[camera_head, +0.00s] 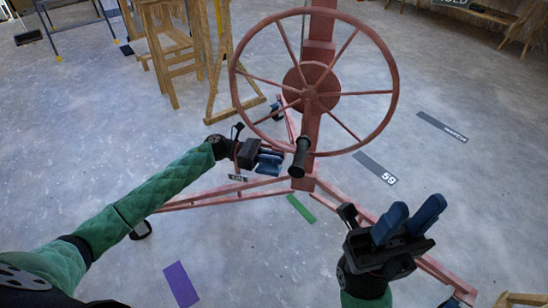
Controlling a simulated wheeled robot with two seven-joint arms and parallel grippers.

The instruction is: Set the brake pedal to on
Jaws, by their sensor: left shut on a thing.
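The red panel lift has a large spoked wheel (393,93) with a black handle (301,157) at its lower rim, in front of the red mast (320,28). My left gripper (269,162) is low beside the mast, left of the black handle. Its blue fingers are shut on a small part that appears to be the brake pedal; the fingers mostly hide it, and its position cannot be read. My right gripper (409,218) is at the lower right, with its two blue fingers apart and empty, above the lift's right leg.
The lift's red legs (215,194) spread across the grey floor. A small dark label (237,177) shows beside my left gripper. A wooden stand (165,55) is at the upper left. Floor markers, including a purple one (181,285), lie flat. The floor on the right is mostly open.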

